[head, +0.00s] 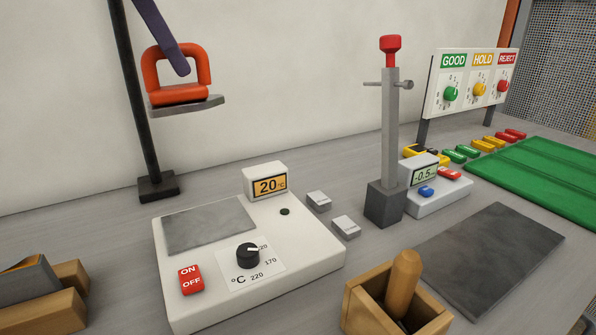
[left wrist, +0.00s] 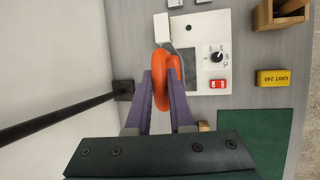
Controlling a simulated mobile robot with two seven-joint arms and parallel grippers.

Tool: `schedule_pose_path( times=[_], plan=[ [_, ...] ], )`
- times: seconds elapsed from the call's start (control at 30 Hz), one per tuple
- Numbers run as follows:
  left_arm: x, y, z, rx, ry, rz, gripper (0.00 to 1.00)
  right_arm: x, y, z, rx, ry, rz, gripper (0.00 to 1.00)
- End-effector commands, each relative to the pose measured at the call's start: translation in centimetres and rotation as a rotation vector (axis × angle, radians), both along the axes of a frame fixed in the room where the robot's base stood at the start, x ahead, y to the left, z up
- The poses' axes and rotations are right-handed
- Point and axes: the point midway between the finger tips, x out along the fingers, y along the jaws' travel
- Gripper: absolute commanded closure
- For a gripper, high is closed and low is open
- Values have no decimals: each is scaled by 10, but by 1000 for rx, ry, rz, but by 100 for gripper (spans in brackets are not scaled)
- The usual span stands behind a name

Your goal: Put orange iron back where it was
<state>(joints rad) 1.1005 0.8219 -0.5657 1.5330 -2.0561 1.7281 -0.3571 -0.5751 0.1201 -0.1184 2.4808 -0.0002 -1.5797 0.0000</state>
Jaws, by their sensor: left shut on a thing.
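The orange iron (head: 178,95) has an orange loop handle and a flat grey sole. It hangs in the air in front of the wall, clear of the bench, high above the white heating unit's back left part. My left gripper (head: 181,68) is shut on the handle; one purple finger shows in the head view. In the left wrist view both purple fingers (left wrist: 163,82) flank the orange handle (left wrist: 172,65). The white heating unit (head: 310,262) has a bare grey plate (head: 210,226), a dial, a red ON/OFF button and a display reading 20. My right gripper is not in view.
A black post (head: 135,95) stands just left of the iron. A grey column with a red top (head: 391,130) stands right of the unit. A wooden holder (head: 420,312) is in front; wooden blocks (head: 45,312) sit at lower left. A dark mat (head: 490,258) lies bare.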

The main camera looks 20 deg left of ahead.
Motion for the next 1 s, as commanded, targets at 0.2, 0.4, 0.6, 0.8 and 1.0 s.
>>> schedule_pose_path(
  times=[0.2,0.4,0.6,0.8,1.0],
  plan=[
    [-2,0,-67,0,7,0,100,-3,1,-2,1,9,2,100],
    [0,0,-114,-1,2,0,100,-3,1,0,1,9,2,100],
    [1,0,-134,-1,-2,1,100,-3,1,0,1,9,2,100],
    [0,-1,-165,-3,1,1,100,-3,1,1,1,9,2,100],
    [1,0,-176,1,-3,1,100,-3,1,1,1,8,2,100]
  ],
)
